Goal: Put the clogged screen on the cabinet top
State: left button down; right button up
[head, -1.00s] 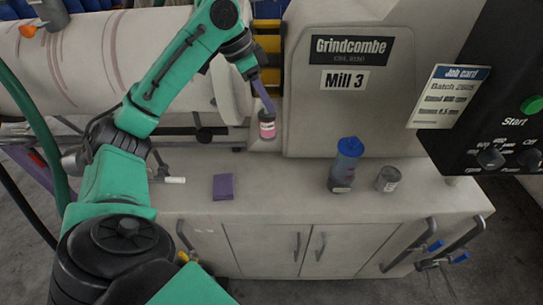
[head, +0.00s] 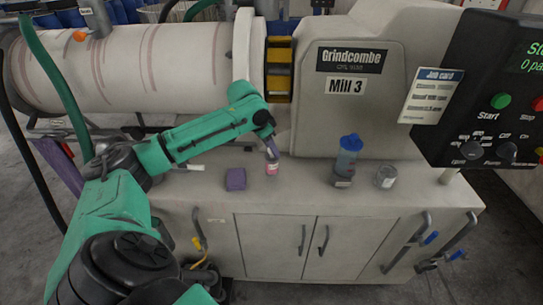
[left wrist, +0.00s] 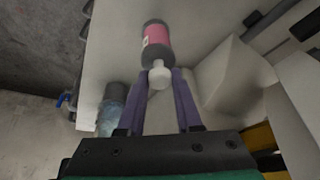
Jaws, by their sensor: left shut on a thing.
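The clogged screen appears to be the small cylinder (head: 271,168) with a pink middle and dark ends. It also shows in the left wrist view (left wrist: 157,38), with a white knob between my purple fingertips. My left gripper (head: 272,152) is shut on this knob and holds the screen from above, over the left part of the cabinet top (head: 300,197). I cannot tell whether the screen's far end touches the surface. My right gripper is in neither view.
A purple block (head: 235,179) lies left of the screen. A blue-topped bottle (head: 347,158) and a small grey jar (head: 386,176) stand to the right. The mill housing (head: 375,120) rises behind. The front of the cabinet top is clear.

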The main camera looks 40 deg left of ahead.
aim_at(272, 156)
pick_arm(q)
jog(key=f, duration=0.3)
jog(key=shift+w+a+f, duration=0.15)
jog(key=shift+w, duration=0.1)
jog(key=shift+a+f, duration=0.1)
jog(key=shift+s, duration=0.1)
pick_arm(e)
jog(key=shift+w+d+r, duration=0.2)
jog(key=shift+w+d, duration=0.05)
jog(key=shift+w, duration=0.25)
pick_arm(q)
jog(key=c, duration=0.6)
grip_release()
jog(key=shift+f, duration=0.1)
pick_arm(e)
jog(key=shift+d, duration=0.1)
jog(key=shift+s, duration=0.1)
pick_arm(q)
jog(key=v, duration=1.2)
jog(key=shift+r+b, duration=0.25)
jog(key=shift+b, duration=0.2)
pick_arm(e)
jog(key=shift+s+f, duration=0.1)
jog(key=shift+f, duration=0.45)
